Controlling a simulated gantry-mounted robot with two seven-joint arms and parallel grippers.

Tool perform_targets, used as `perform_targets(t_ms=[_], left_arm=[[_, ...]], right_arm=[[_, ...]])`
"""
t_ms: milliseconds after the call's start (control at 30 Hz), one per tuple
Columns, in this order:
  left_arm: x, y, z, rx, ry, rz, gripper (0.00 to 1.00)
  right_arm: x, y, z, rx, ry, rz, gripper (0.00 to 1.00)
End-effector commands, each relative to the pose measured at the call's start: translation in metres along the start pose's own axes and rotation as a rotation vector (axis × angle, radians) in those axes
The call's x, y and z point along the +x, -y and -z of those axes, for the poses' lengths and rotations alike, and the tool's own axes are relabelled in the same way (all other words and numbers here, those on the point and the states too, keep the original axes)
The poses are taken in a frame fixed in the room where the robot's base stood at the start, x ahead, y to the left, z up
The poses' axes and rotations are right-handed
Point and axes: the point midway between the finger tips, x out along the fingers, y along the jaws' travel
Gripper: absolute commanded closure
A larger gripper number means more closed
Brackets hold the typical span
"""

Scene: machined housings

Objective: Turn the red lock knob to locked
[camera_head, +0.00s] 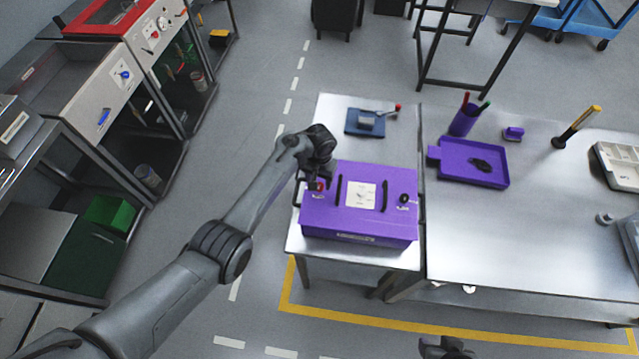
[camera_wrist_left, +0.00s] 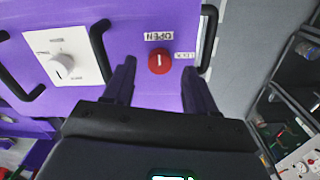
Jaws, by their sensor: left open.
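The purple housing (camera_head: 365,222) sits on the metal table near its front left. The red lock knob (camera_wrist_left: 159,61) is on its top face, with a white mark pointing toward the OPEN label (camera_wrist_left: 158,36); the LOCK label (camera_wrist_left: 184,56) is to its right. In the head view the red knob (camera_head: 317,186) is partly hidden by my left gripper (camera_head: 311,188). In the wrist view my left gripper (camera_wrist_left: 160,75) is open, its fingers on either side of the knob and apart from it. My right gripper (camera_head: 446,348) shows only partly at the bottom edge.
The housing also carries black handles (camera_head: 385,196), a white dial plate (camera_head: 360,194) and a black knob (camera_head: 404,198). A blue block fixture (camera_head: 358,122) stands behind it. A purple tray (camera_head: 470,165) is on the right table.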

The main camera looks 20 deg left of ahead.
Motion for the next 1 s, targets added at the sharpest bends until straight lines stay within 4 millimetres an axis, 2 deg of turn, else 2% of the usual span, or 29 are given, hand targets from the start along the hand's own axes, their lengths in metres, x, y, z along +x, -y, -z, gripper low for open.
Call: perform_targets(t_ms=[33, 200, 567, 933, 1000], left_arm=[[0.007, 0.0, 0.0, 0.001, 0.001, 0.001, 0.43], [0.019, 0.0, 0.0, 0.001, 0.001, 0.001, 0.43], [0.022, 0.0, 0.0, 0.0, -0.001, 0.0, 0.43], [0.022, 0.0, 0.0, 0.001, -0.001, 0.0, 0.99], [0.022, 0.0, 0.0, 0.001, -0.001, 0.0, 1.0]], right_arm=[[0.003, 0.0, -0.001, 0.0, 0.0, 0.0, 0.57], [0.005, 0.0, -0.002, 0.0, 0.0, 0.0, 0.57], [0.006, 0.0, -0.002, 0.0, 0.0, 0.0, 0.57], [0.006, 0.0, -0.002, 0.0, 0.0, 0.0, 0.57], [0.005, 0.0, -0.002, 0.0, 0.0, 0.0, 0.57]])
